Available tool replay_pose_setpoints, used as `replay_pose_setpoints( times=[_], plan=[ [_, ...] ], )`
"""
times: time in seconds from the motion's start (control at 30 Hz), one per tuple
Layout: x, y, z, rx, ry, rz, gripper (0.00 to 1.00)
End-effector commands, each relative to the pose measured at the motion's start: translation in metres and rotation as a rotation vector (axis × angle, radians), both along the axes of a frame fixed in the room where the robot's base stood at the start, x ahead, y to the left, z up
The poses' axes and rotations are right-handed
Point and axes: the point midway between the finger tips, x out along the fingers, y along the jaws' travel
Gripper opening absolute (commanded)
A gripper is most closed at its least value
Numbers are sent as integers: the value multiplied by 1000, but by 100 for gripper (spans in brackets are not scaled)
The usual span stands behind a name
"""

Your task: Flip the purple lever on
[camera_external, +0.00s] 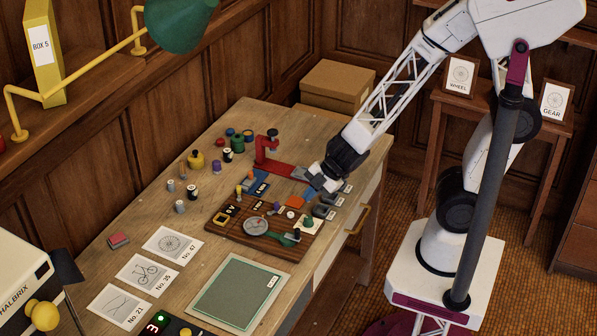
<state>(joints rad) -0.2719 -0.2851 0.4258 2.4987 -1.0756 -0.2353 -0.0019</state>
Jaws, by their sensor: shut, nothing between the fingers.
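A dark wooden board (222,230) on the table carries several small parts, among them a round grey dial (256,226) and an orange piece (295,202). A small purple piece (275,208) stands on the board left of the orange one; it looks like the purple lever, but it is too small to tell which way it is tilted. My gripper (309,192) is low over the board's far right part, to the right of and a little beyond the purple piece. It is shut and empty. It hides part of the board's far right end.
A red stand (265,155) is close behind my gripper. Jars and spools, such as a yellow pot (196,161), stand at the far left. Picture cards (172,245) and a green mat (240,293) lie nearer. A green lamp (180,22) hangs above. Bare table lies left of the board.

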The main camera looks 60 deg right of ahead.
Motion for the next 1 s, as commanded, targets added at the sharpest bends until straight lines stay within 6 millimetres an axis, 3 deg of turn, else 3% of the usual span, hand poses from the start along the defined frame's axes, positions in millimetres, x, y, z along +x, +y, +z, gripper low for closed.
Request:
replay_pose_setpoints(
  times=[0.6,1.0],
  plan=[
    [22,16,-37,0,0,1,0],
    [39,19,-45,-1,-1,0,0]
  ],
)
